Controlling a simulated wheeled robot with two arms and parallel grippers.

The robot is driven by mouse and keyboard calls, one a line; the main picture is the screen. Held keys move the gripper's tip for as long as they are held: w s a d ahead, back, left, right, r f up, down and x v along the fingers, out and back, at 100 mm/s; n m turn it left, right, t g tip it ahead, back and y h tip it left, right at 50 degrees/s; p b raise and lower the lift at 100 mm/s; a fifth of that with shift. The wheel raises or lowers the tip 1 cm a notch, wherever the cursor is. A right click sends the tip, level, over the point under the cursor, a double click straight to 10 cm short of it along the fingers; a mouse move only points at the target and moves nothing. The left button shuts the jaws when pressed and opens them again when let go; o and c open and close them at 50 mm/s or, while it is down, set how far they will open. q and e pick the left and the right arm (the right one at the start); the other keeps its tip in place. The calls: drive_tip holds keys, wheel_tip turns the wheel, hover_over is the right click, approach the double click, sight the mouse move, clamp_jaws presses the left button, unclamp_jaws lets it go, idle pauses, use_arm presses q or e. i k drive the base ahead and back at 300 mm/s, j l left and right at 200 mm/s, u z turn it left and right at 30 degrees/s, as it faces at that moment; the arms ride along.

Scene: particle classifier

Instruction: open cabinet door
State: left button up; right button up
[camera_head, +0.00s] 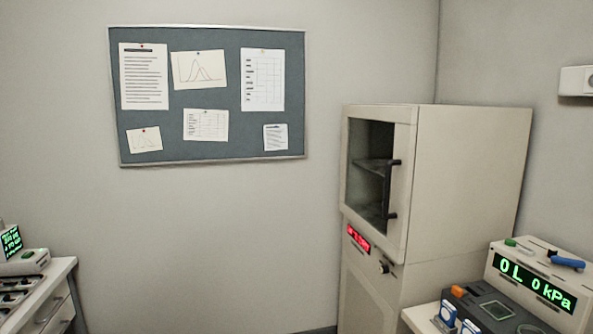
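A tall beige cabinet (465,190) stands in the corner at the right. Its upper door (398,190) has a glass window and faces left; it looks closed. A dark vertical handle (389,190) is on the door's right side. Shelves show dimly through the glass. A red-lit display (358,239) and a dark knob (384,267) sit below the window. The lower part of the cabinet is cut off by the frame. Neither of my grippers is in view.
A bench with instruments, including a green-lit readout (535,283), stands in front of the cabinet at lower right. A drawer unit (60,298) with devices is at lower left. A pinboard (210,95) hangs on the back wall. The space between looks clear.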

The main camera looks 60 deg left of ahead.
sight(394, 243)
drive_tip(key=u, duration=1.4)
